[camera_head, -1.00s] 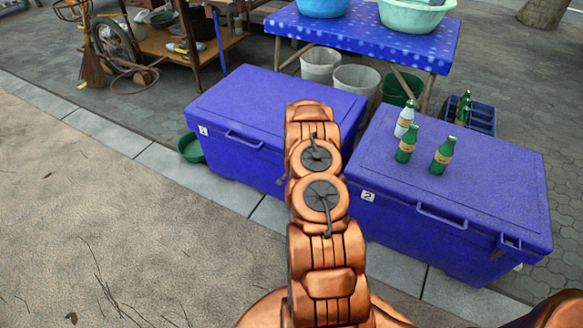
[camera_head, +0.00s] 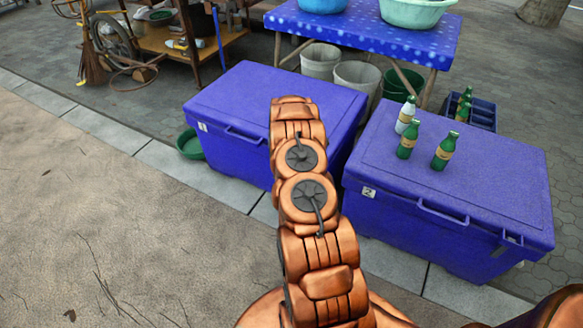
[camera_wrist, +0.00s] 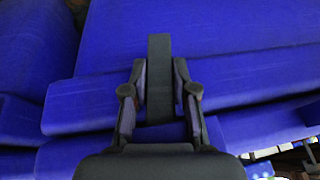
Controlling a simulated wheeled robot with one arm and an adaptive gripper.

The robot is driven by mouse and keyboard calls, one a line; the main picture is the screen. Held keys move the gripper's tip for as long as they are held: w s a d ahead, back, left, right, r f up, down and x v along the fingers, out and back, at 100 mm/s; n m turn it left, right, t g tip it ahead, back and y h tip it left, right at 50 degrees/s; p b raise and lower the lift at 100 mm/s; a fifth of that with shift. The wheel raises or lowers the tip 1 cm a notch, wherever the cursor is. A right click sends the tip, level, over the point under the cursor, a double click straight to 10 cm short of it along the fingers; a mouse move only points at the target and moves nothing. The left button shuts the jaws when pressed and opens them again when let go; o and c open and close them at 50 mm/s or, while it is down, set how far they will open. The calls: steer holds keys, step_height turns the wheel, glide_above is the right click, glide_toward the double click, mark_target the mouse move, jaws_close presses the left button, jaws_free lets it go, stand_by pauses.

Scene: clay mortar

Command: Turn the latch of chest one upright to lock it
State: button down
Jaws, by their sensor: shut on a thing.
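Chest one (camera_head: 240,103) is the blue chest on the left, with a small number label at its left front corner. Its lid is down. In the wrist view its blue lid and front (camera_wrist: 90,105) fill most of the picture. A flat dark grey bar, the latch (camera_wrist: 160,50), runs straight up in that view against the blue. My gripper (camera_wrist: 160,80) has its two fingers on either side of the latch and is shut on it. In the head view my arm hides both the gripper and the latch.
Blue chest two (camera_head: 460,180) stands close on the right, with several bottles (camera_head: 442,152) on its lid. A blue table (camera_head: 370,35) with basins stands behind. A green basin (camera_head: 189,144) lies left of chest one. The pavement at left (camera_head: 80,200) is clear.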

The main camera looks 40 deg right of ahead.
steer(key=shift+g+h+b, duration=0.3)
steer(key=shift+g+b, duration=0.5)
steer(key=shift+b, duration=0.1)
steer(key=c, duration=0.9)
jaws_free()
steer(key=shift+v, duration=6)
